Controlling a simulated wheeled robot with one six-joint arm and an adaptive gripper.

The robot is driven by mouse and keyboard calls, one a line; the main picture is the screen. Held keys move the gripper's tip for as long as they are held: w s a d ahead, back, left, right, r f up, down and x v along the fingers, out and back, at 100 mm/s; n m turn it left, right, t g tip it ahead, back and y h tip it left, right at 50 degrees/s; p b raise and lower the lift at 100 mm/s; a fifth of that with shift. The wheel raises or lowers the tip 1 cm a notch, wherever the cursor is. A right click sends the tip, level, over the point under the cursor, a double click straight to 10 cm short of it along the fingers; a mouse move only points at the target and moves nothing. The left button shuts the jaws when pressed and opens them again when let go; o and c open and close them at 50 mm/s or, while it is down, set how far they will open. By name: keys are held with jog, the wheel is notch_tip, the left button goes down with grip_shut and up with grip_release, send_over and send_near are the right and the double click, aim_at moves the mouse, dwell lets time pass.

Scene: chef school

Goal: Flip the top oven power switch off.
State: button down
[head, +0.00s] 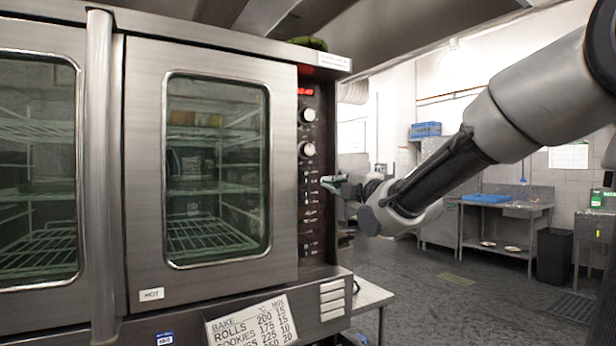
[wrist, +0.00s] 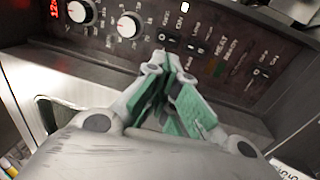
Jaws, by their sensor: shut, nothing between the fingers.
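The oven control panel (head: 313,225) is a dark vertical strip at the right edge of the steel oven (head: 212,58). In the wrist view the panel (wrist: 228,28) runs across the top with several small switches. A switch (wrist: 170,40) with OFF and ON lettering is just beyond my fingertips. Another OFF/ON switch (wrist: 260,72) is farther right. I cannot tell which is the top oven power switch or read their positions. My gripper (head: 325,183), with green finger pads, is shut and empty, its tips close to the panel; contact is unclear. It also fills the lower wrist view (wrist: 164,60).
Two white-ringed knobs (head: 307,115) and a red display (head: 305,92) sit above the switches. A baking chart (head: 250,322) hangs below. Open floor (head: 450,270) lies to the right, with a steel table (head: 510,212) beyond.

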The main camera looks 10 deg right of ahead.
send_near(301, 172)
jog(key=x, duration=0.5)
jog(key=shift+w+a+f, duration=0.1)
jog(key=shift+w+f, duration=0.05)
jog(key=shift+w+a, duration=0.1)
jog(key=shift+w, duration=0.1)
jog(key=shift+w+a, duration=0.1)
jog(key=shift+w, duration=0.15)
